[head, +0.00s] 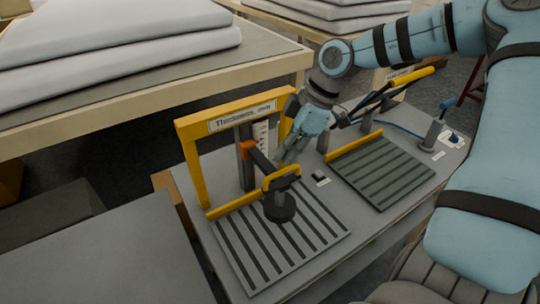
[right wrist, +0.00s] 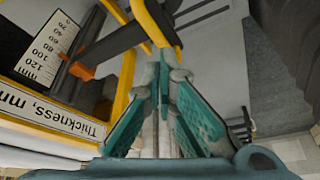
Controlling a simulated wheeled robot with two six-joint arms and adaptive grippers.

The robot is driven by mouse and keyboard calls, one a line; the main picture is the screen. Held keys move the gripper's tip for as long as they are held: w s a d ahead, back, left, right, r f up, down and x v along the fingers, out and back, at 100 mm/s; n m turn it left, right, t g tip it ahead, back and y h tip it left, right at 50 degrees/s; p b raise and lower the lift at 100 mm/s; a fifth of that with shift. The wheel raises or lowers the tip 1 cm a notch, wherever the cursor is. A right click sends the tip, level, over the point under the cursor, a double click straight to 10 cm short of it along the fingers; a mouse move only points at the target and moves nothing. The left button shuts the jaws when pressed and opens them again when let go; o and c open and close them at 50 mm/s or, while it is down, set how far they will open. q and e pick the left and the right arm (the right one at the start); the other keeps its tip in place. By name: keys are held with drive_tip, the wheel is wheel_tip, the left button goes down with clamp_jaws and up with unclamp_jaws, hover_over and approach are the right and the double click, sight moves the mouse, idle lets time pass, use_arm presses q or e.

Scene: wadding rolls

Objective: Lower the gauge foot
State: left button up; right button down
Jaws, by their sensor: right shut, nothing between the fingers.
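The thickness gauge has a yellow frame (head: 190,165) with a "Thickness, mm" sign (head: 242,116). A dark post carries an orange slider (head: 247,149) beside a white scale (right wrist: 50,50). The arm from the slider ends in a yellow handle (head: 268,178) above the round black gauge foot (head: 279,207). The foot is over the slatted plate (head: 240,251); I cannot tell whether it touches. My right gripper (head: 284,160) is shut and empty, just behind the handle. In the right wrist view its fingertips (right wrist: 166,66) are close to the yellow handle (right wrist: 155,24); contact is unclear. My left gripper is out of view.
A green slatted board (head: 386,172) with a yellow-handled lever (head: 410,77) lies to the right on the grey bench. A table with white wadding sheets (head: 120,48) stands behind left. A small black block (head: 319,176) sits between the plate and board.

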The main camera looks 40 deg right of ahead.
wheel_tip(320, 180, up, 7)
drive_tip(key=p, duration=0.4)
drive_tip(key=shift+r, duration=0.15)
